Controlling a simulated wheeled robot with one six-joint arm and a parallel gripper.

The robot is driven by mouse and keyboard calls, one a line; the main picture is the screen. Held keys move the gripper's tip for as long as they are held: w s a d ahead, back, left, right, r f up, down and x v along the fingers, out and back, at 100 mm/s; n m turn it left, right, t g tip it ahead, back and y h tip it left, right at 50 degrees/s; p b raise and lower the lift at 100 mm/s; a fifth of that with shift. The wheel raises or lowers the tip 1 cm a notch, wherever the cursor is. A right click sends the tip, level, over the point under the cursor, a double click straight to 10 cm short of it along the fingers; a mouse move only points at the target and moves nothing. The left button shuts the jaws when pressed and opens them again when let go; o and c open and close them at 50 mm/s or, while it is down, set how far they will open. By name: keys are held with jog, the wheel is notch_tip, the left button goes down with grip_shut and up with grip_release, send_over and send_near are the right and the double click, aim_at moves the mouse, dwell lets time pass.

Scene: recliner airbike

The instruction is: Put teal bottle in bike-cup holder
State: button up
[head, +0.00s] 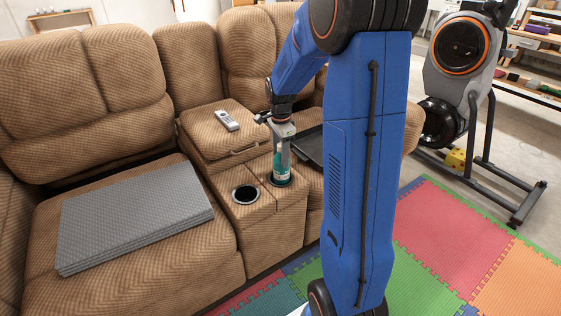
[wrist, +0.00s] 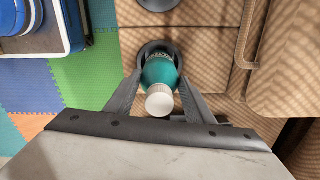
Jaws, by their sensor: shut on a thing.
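The teal bottle (head: 283,168) stands upright at the right cup holder (head: 268,182) of the sofa's middle console, its lower end in or just over the opening. My gripper (head: 283,148) comes down from above and is shut on the bottle. In the wrist view the bottle (wrist: 158,72) sits between the two fingers, its white cap towards the camera, and the dark holder rim (wrist: 157,48) shows behind it. The exercise bike (head: 462,75) stands at the far right in the head view. I cannot make out a cup holder on it.
The left console cup holder (head: 245,194) is empty. A remote (head: 227,120) lies on the console top. A grey folded mat (head: 135,218) lies on the left seat, and a dark tray (head: 310,146) is right of the bottle. Coloured foam tiles (head: 455,235) cover open floor before the bike.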

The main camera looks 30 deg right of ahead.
jog(key=shift+f, duration=1.5)
jog(key=o, duration=1.7)
notch_tip(320, 180, up, 11)
jog(key=shift+r, duration=0.65)
jog(key=s+a+r+n+t, duration=0.1)
jog(key=s+a+n, duration=0.4)
jog(key=s, duration=0.5)
jog(key=s+a+r+n+t, duration=0.2)
jog(key=s+a+n, duration=0.3)
jog(key=s+n, duration=0.3)
jog(key=s+a+r+n+t, duration=0.1)
jog(key=s+a+n, duration=0.4)
jog(key=s, duration=0.7)
jog(key=shift+s+a+r+n+t, duration=0.15)
jog(key=shift+a+r+n+t, duration=0.25)
jog(key=shift+n, duration=0.3)
